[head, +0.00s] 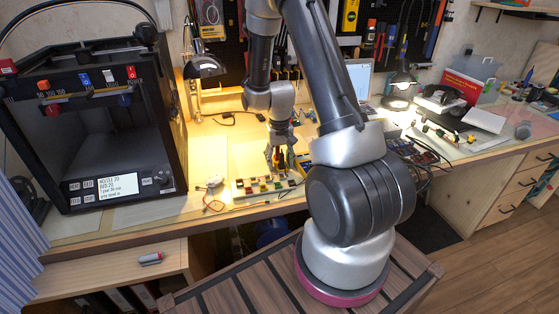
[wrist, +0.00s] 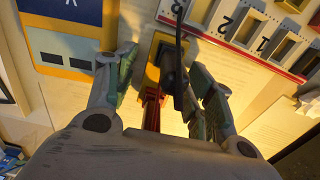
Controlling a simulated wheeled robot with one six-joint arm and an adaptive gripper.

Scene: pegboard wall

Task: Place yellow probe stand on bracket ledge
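The yellow probe stand (wrist: 152,68) is between my gripper's fingers in the wrist view, with a black probe and cable and a red part at it. My gripper (wrist: 162,85) has its fingers spread on either side of the stand, and a gap shows between the left finger and the stand. Contact on the right side cannot be told. In the head view my gripper (head: 280,158) points down at the workbench, just behind the labelled strip, and mostly hides the stand. I cannot pick out the bracket ledge.
A labelled strip with several slots (wrist: 245,27) lies close by; it also shows in the head view (head: 240,196). A yellow-and-blue device (wrist: 60,48) is left of the gripper. A black printer-like machine (head: 105,120) stands at left, a lamp (head: 204,66) behind it.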

